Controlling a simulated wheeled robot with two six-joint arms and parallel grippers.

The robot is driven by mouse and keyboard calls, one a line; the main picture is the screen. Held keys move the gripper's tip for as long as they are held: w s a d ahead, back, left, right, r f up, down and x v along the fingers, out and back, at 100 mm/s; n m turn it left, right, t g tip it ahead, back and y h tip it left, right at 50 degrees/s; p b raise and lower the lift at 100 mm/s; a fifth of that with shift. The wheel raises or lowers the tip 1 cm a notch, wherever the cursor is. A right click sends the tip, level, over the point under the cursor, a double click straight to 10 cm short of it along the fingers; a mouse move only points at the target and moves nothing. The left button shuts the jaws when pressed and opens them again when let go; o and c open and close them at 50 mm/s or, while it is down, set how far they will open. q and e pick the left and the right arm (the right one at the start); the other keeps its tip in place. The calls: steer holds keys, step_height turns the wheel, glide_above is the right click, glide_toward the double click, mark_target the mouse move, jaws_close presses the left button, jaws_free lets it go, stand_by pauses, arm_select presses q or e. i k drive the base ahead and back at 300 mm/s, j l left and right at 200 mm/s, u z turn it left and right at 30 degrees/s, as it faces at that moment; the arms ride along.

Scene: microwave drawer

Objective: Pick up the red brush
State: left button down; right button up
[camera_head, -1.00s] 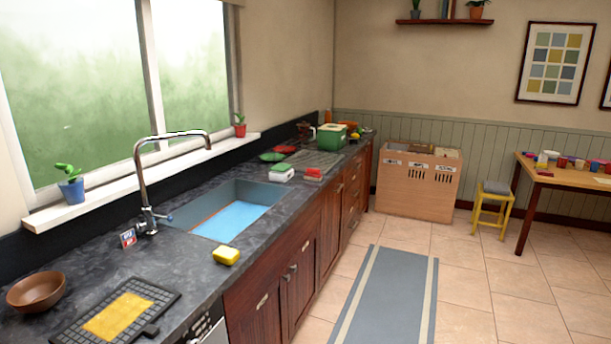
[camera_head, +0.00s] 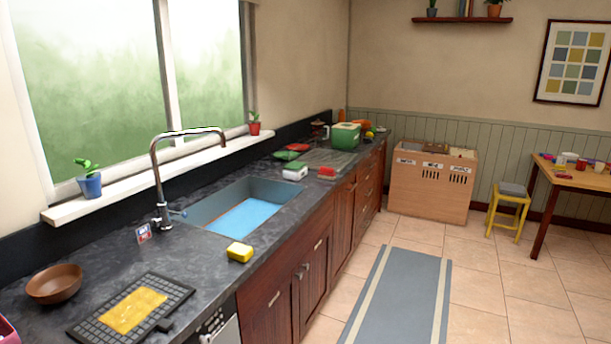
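A small red object with a pale underside, which looks like the red brush (camera_head: 327,173), lies on the dark counter (camera_head: 205,262) beyond the sink, near the front edge. It sits just right of a white and green block (camera_head: 295,173). It is too small to make out bristles or a handle clearly. Neither of my grippers shows in the head view.
The sink (camera_head: 240,212) with a tall faucet (camera_head: 160,185) lies on the near side of the red object. A yellow sponge (camera_head: 240,252), a brown bowl (camera_head: 54,284) and a dark rack (camera_head: 132,308) are nearer. Open floor (camera_head: 478,285) and a grey mat (camera_head: 405,290) lie right.

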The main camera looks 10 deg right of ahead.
mark_target(327, 173)
steer(key=i+l+u, duration=0.2)
steer(key=i+u, duration=0.2)
steer(key=i+l+u, duration=0.2)
steer(key=l+u, duration=0.2)
steer(key=j, duration=0.05)
